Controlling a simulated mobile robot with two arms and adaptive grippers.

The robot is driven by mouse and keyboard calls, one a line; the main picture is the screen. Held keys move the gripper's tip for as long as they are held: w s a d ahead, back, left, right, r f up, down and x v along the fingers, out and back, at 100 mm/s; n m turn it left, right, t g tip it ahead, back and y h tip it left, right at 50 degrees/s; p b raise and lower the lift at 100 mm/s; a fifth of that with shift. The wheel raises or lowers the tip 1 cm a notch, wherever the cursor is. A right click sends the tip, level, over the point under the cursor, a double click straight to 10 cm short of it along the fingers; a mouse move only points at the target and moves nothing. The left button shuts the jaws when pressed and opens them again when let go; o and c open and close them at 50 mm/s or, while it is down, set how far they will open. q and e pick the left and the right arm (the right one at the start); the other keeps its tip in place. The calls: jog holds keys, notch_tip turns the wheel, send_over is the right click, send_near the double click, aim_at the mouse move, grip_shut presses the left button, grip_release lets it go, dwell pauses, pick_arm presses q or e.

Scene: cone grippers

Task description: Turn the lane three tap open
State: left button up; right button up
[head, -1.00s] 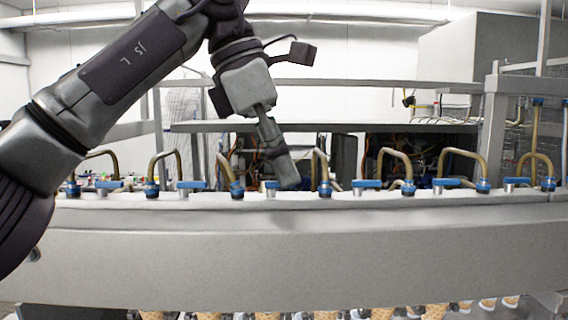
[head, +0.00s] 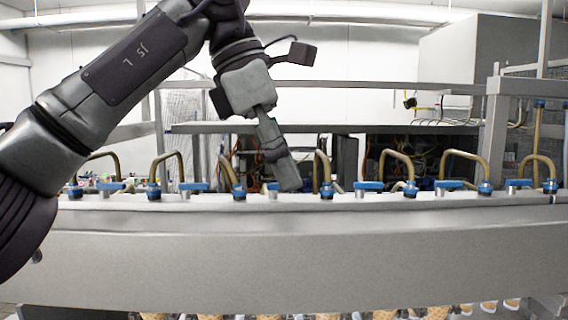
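A row of blue tap handles runs along the top of the long grey rail (head: 300,255). The handle (head: 272,186) third from the left among those in view is partly covered by my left gripper; no lane numbers show, so I cannot confirm it is lane three. Its visible part lies along the rail, like the other handles. My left gripper (head: 289,187) points down, its tip beside this handle's right side. Its fingers show as one narrow block, so the gap between them is hidden, and I cannot tell whether it touches the handle. My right gripper is out of view.
Bent brass pipes with blue fittings stand between the handles, one (head: 323,168) just right of the gripper tip. Several cones (head: 383,314) show below the rail. A grey shelf (head: 350,127) lies behind, and the space above the right part of the rail is clear.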

aim_at(269, 183)
pick_arm(q)
jog(key=v, duration=0.5)
jog(key=shift+w+r, duration=0.1)
jog(key=shift+a+r, duration=0.1)
jog(key=shift+r, duration=0.2)
jog(key=shift+v, duration=0.8)
